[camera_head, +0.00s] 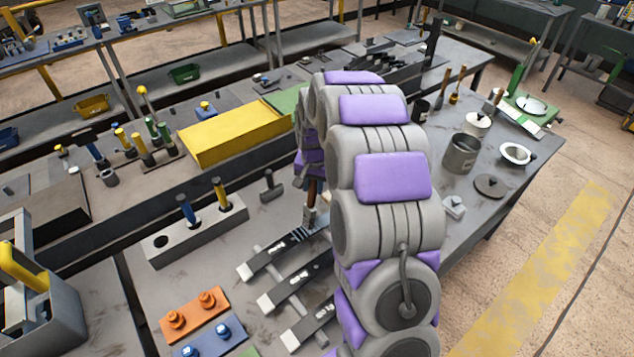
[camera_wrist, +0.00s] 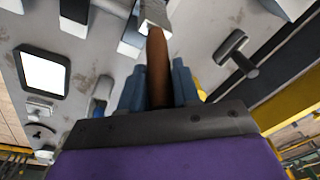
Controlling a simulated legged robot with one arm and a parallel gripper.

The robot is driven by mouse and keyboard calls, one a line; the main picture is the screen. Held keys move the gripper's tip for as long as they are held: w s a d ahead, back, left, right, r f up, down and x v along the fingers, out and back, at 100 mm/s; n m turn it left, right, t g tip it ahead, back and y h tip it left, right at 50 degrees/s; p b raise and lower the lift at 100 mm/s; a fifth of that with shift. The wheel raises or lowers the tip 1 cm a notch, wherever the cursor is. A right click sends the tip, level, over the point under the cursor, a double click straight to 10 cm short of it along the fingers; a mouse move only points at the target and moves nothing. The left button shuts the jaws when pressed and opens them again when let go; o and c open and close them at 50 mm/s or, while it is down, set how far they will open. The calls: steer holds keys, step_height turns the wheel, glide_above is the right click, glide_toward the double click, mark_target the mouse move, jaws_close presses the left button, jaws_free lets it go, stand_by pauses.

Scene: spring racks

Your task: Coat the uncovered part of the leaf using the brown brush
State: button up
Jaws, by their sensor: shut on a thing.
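My gripper (camera_head: 312,184) is shut on the brown handle of a brush (camera_head: 309,214), which points down over the bench in the head view. In the wrist view the brown brush handle (camera_wrist: 158,62) sits between the two blue-grey fingers of my gripper (camera_wrist: 158,85). The brush's pale end is close to a leaf; contact cannot be told. Three dark leaves with pale ends lie side by side: the far leaf (camera_head: 270,259), the middle leaf (camera_head: 287,290) and the near leaf (camera_head: 312,326). Each shows a light patch. My arm hides their right ends.
A grey block (camera_head: 180,243) with a blue and a yellow handle stands left of the leaves. A hammer-like tool (camera_head: 270,185) stands behind them. Orange (camera_head: 195,315) and blue (camera_head: 210,342) plates lie at the front. A metal pot (camera_head: 461,154) and white bowl (camera_head: 516,154) stand right.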

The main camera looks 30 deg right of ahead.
steer(key=shift+a+f, duration=0.2)
steer(key=shift+a, duration=0.4)
steer(key=shift+d+f, duration=0.2)
steer(key=shift+d, duration=0.9)
steer(key=shift+w+d, duration=0.3)
steer(key=shift+d, duration=0.05)
steer(key=shift+s+a, duration=0.3)
steer(key=shift+a, duration=0.35)
steer(key=shift+w+d, duration=0.1)
